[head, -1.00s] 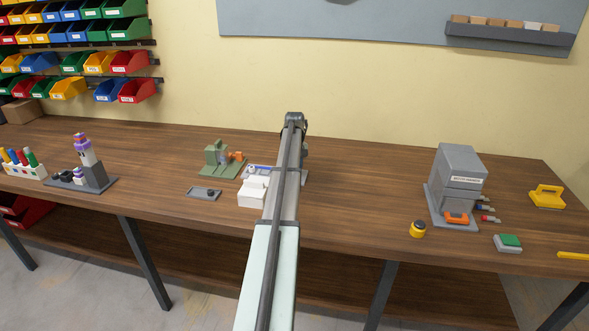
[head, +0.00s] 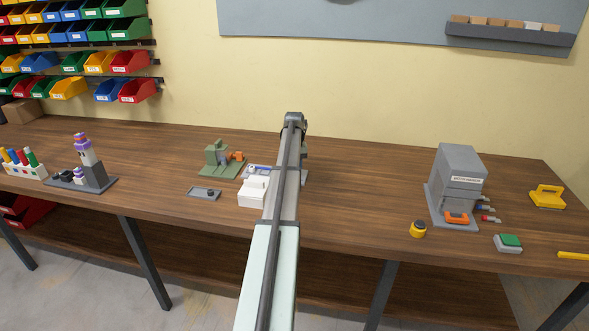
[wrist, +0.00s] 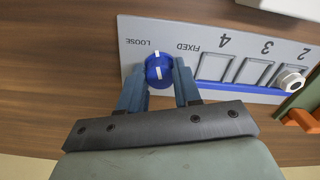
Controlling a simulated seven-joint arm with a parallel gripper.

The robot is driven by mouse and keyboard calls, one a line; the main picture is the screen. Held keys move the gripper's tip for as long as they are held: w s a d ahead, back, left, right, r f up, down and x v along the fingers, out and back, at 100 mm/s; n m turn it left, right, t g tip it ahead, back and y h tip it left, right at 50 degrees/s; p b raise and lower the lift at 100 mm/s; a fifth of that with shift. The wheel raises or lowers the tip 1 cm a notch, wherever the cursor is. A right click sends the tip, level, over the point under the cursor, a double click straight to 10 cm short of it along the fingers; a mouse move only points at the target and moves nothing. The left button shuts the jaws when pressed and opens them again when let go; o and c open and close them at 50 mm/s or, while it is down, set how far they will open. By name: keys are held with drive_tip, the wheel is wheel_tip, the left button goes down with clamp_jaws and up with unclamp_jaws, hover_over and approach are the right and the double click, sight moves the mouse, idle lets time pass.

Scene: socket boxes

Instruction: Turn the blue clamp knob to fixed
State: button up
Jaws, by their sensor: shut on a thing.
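The blue clamp knob (wrist: 159,70) with a white line across it shows in the wrist view, on a grey panel (wrist: 215,48). The panel carries the words LOOSE and FIXED, upside down in this view, near the knob. The white line runs nearly straight between the top and bottom of the knob, tilted a little. My gripper (wrist: 160,78) has its two blue fingers on either side of the knob, shut on it. In the head view my arm hides the knob and gripper; part of the panel (head: 258,168) shows left of the arm.
A white box (head: 253,191) and a green fixture (head: 218,158) stand left of my arm.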

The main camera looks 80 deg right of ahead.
drive_tip(key=m, duration=0.6)
drive_tip(key=shift+w+m, duration=0.1)
drive_tip(key=shift+m, duration=0.2)
drive_tip(key=m, duration=0.5)
drive_tip(key=shift+d+m, duration=0.1)
drive_tip(key=shift+m, duration=0.3)
drive_tip(key=o, duration=1.1)
drive_tip(key=shift+c, duration=0.2)
drive_tip(key=shift+r, duration=0.1)
wheel_tip(320, 180, up, 14)
drive_tip(key=shift+f, duration=0.2)
